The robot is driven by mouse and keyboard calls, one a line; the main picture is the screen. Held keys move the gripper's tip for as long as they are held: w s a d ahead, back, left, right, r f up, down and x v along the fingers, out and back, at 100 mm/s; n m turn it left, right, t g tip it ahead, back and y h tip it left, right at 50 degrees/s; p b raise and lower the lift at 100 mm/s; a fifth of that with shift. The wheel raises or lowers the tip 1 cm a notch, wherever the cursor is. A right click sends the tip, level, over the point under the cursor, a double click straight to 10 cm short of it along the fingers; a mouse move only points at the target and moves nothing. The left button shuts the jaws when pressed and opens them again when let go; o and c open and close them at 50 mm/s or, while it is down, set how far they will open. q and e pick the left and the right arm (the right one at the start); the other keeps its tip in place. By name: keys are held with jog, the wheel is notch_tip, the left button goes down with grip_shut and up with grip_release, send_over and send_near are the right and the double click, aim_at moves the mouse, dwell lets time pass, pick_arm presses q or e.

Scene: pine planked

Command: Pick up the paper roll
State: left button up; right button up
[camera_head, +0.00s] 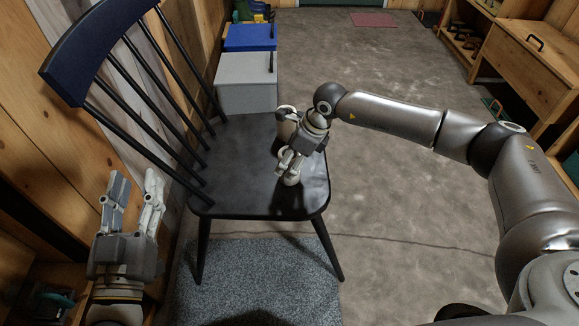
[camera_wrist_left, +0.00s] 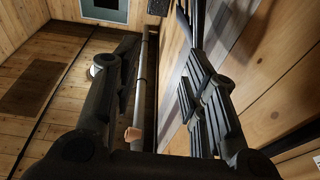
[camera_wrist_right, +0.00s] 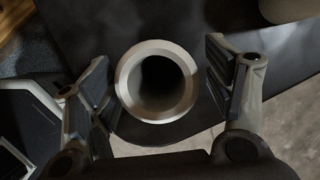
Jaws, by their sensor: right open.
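The paper roll (camera_wrist_right: 157,82) shows end-on in the right wrist view as a pale ring around a dark hole, above the dark chair seat (camera_head: 240,150). My right gripper (camera_wrist_right: 160,90) is open, with one finger on each side of the roll and visible gaps to it. In the head view this gripper (camera_head: 287,166) points down at the seat and mostly hides the roll. My left gripper (camera_head: 133,190) is open and empty at the lower left, beside the chair; its fingers also show in the left wrist view (camera_wrist_left: 160,90).
A brownish cylinder (camera_head: 287,124) stands on the seat just behind my right gripper. The chair's spindled back (camera_head: 130,95) rises on the left. Grey and blue boxes (camera_head: 246,85) stand behind the chair. Wooden shelving (camera_head: 525,65) is at the right; the concrete floor between is clear.

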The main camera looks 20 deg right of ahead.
jog(key=b+x, duration=0.1)
jog(key=x, duration=0.3)
jog(key=shift+a+f, duration=0.1)
pick_arm(q)
notch_tip(320, 180, up, 6)
jog(key=s+t+h, duration=0.1)
jog(key=s+t, duration=0.1)
jog(key=t, duration=0.2)
jog(key=shift+s+r, duration=0.2)
jog(key=shift+s, duration=0.15)
pick_arm(e)
jog(key=c, duration=1.1)
pick_arm(q)
jog(key=shift+d, duration=0.1)
